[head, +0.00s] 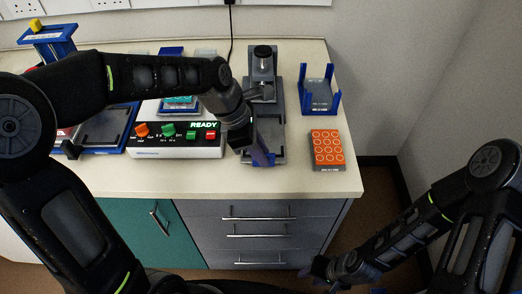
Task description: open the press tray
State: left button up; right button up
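The press (264,62) stands at the back middle of the bench, with a dark cap on a grey column. Its grey tray (276,128) extends forward toward the bench's front edge. My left gripper (258,157) points down at the front end of the tray, where a blue part shows. My own arm hides part of the press and tray. I cannot tell whether the fingers touch the tray or how far apart they are. My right gripper (318,270) is low at the bottom right, off the bench, in front of the drawers. Its fingers are too small to read.
A control box (178,151) with coloured buttons and a READY display sits left of the tray. A blue-walled holder (319,95) and an orange rack with circles (327,147) stand to the right. A blue-framed device (48,36) is at the back left. A black cable (231,25) hangs behind.

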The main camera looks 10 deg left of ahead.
pick_arm(q)
jog(key=shift+o, duration=1)
jog(key=v, duration=0.7)
jog(key=shift+r, duration=0.35)
jog(key=shift+s+a, duration=0.1)
